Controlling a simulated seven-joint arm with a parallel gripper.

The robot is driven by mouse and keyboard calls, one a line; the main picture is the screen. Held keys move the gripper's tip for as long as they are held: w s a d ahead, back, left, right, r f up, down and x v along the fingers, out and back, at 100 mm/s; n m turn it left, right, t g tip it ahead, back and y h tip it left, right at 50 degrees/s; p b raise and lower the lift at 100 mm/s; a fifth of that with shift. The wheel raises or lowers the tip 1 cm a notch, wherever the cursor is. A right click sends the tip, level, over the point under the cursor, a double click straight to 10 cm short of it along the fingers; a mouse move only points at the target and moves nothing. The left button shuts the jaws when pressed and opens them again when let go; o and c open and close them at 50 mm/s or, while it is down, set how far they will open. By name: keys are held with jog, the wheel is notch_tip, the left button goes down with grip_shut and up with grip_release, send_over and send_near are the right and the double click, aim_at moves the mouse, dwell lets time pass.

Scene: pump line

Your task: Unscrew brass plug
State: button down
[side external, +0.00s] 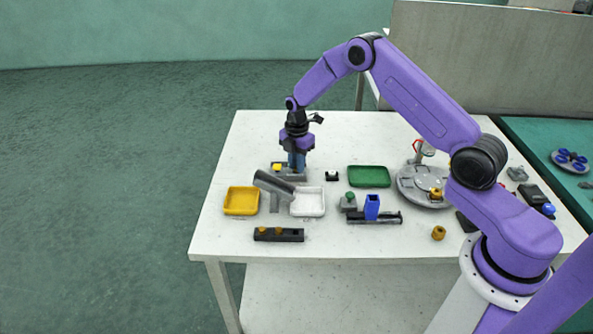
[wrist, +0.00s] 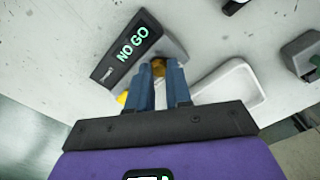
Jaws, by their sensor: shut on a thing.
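My gripper (side external: 297,168) points down at the back left of the white table, over a grey block (side external: 290,177). In the wrist view its two blue fingers (wrist: 164,72) are shut on a brass plug (wrist: 158,67), whose top shows between the fingertips. The plug is at the grey block (wrist: 172,48), beside a dark panel (wrist: 126,47) reading "NO GO" in green. The plug's lower part is hidden, so I cannot tell how deep it sits in the block. A yellow piece (side external: 277,167) sits at the block's left.
Yellow (side external: 241,201), white (side external: 308,202) and green (side external: 369,177) trays lie nearby. A dark rack (side external: 278,235) with brass pieces is at the front; another brass piece (side external: 438,233) stands front right. A round grey fixture (side external: 412,199) is at the right.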

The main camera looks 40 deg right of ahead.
dwell(0.3)
jog(key=n, duration=0.7)
jog(key=n, duration=0.7)
dwell(0.3)
jog(key=c, duration=1.2)
grip_release()
jog(key=shift+c, duration=0.2)
jog(key=shift+r, duration=0.15)
